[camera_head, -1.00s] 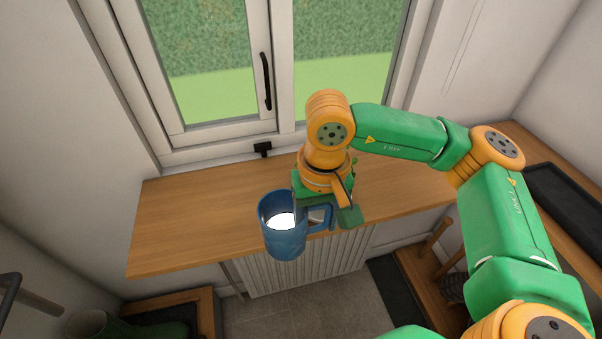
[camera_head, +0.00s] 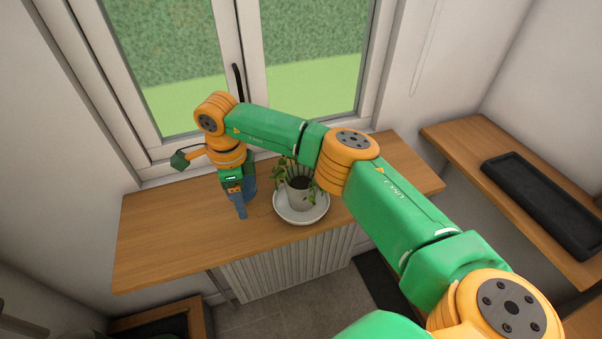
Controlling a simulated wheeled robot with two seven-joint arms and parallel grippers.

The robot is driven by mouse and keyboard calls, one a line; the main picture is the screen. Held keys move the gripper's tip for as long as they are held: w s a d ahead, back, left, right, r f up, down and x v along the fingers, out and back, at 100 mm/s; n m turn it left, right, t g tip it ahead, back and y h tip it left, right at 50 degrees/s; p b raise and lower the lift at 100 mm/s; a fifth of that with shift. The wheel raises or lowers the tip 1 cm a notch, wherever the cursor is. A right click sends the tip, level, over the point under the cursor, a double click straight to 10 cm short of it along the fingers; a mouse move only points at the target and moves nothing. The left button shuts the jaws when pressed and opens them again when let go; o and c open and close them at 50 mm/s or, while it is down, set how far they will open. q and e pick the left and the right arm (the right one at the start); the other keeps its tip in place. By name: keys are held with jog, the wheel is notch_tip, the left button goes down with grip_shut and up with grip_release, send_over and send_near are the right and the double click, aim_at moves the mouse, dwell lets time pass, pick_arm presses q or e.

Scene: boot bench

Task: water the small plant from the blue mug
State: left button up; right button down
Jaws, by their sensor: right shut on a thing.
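My right gripper (camera_head: 238,193) is shut on the blue mug (camera_head: 249,187), over the wooden sill. The gripper hides most of the mug, so I cannot tell its tilt or see its contents. The small plant (camera_head: 281,172) has green trailing leaves and stands in a pale pot (camera_head: 299,197) with dark soil. The pot sits on a white saucer (camera_head: 318,213), just right of the mug. My left gripper is not in view.
The wooden sill (camera_head: 165,235) is bare at its left and right ends. The window with its black handle (camera_head: 238,82) rises behind. A ribbed radiator (camera_head: 285,265) is below. A bench with a black tray (camera_head: 545,205) stands at right.

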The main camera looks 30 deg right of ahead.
jog(key=m, duration=0.1)
jog(key=w+f+m, duration=0.1)
jog(key=m, duration=0.1)
jog(key=shift+d, duration=0.15)
jog(key=shift+r, duration=0.1)
jog(key=shift+s, duration=0.1)
jog(key=shift+s+d+r+t+y, duration=0.1)
jog(key=shift+d+r+t+y, duration=0.1)
jog(key=shift+t+y, duration=0.1)
jog(key=shift+s+d+r+t+y+b, duration=0.15)
jog(key=shift+t+y+b, duration=0.15)
jog(key=shift+y+b, duration=0.2)
jog(key=shift+s+d+r+t+y+b, duration=0.1)
jog(key=shift+s+d+t+y+b, duration=0.15)
jog(key=shift+t+y+b, duration=0.65)
jog(key=shift+s+d+r+t+y+b, duration=0.25)
jog(key=shift+r+t+y+b, duration=0.55)
jog(key=shift+b, duration=1.7)
jog(key=shift+s+d+r+t+y+b, duration=0.1)
jog(key=shift+d+r+t+y+b, duration=0.65)
jog(key=shift+b, duration=1.8)
jog(key=shift+s+a+r+t+y+b, duration=0.2)
jog(key=shift+r+t+y+b, duration=0.25)
jog(key=shift+r+y+b, duration=1.45)
